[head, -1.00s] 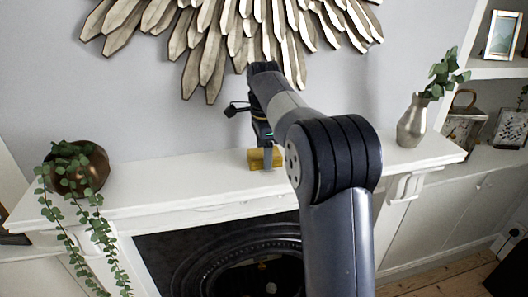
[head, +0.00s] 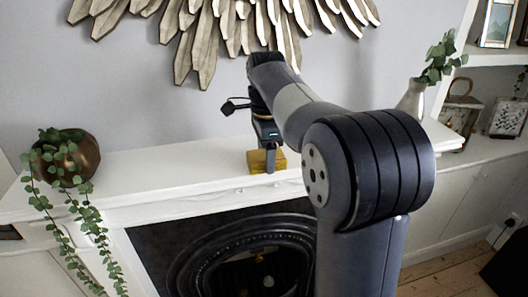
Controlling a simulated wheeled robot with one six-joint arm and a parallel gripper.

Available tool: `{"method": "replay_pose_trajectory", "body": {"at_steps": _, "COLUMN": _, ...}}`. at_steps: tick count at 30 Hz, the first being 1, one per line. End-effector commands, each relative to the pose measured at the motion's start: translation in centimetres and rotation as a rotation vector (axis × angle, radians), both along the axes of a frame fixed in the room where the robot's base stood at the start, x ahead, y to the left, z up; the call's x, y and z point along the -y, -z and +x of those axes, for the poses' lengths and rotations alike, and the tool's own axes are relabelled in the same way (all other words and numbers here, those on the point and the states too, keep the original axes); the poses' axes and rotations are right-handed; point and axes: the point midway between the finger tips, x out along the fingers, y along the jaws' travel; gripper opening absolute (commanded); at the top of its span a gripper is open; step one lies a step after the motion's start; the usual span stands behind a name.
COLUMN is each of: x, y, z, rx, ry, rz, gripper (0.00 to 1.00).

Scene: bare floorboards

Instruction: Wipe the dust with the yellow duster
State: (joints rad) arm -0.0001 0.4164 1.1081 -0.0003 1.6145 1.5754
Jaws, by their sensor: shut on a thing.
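The yellow duster (head: 259,161) is a small block at the middle of the white mantelpiece (head: 165,166), near its front edge. My gripper (head: 269,165) points down from above and is shut on the duster. The duster's underside is at or very near the mantel top; I cannot tell whether it touches. My arm hides part of the mantel to the right. I cannot make out any dust on the white surface.
A bronze pot (head: 78,160) with a trailing plant stands at the mantel's left end.

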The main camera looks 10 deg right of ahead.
Motion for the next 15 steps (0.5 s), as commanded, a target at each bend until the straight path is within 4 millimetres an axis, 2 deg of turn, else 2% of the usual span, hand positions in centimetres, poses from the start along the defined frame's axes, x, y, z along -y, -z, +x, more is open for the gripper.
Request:
{"method": "replay_pose_trajectory", "body": {"at_steps": 9, "x": 0.0, "y": -0.3, "z": -0.2, "rx": -0.004, "ry": 0.000, "rz": 0.000, "gripper": 0.39}}
{"method": "replay_pose_trajectory", "body": {"at_steps": 15, "x": 0.0, "y": -0.5, "z": 1.3, "rx": -0.005, "ry": 0.000, "rz": 0.000, "gripper": 0.39}}
